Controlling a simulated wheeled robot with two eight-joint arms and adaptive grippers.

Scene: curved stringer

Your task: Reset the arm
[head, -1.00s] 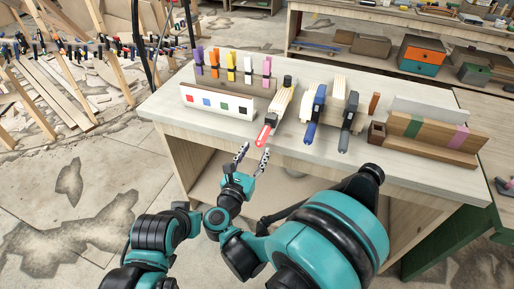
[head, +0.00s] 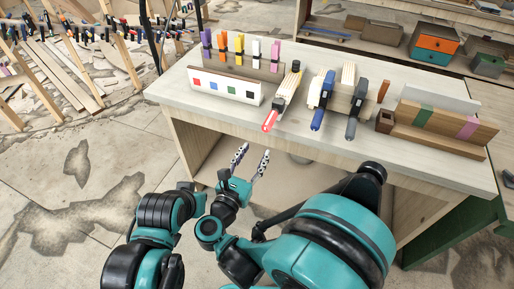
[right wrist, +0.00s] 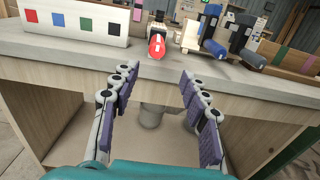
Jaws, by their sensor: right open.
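My right gripper (head: 254,158) is open and empty in front of the table, below its front edge. In the right wrist view the two purple-padded fingers (right wrist: 166,82) stand wide apart with nothing between them. A clamp with a red handle end (head: 270,120) lies against a wooden piece on the table (head: 245,126), its red end at the front edge. It also shows in the right wrist view, ahead of the fingers and apart from them (right wrist: 157,46). My left gripper is not in view.
Blue (head: 320,105) and dark grey (head: 355,115) clamps hold wooden pieces on the table. A rack (head: 250,69) carries several coloured clamps behind a white board with coloured squares (head: 224,90). Wooden blocks with green and pink bands (head: 440,123) stand at the right.

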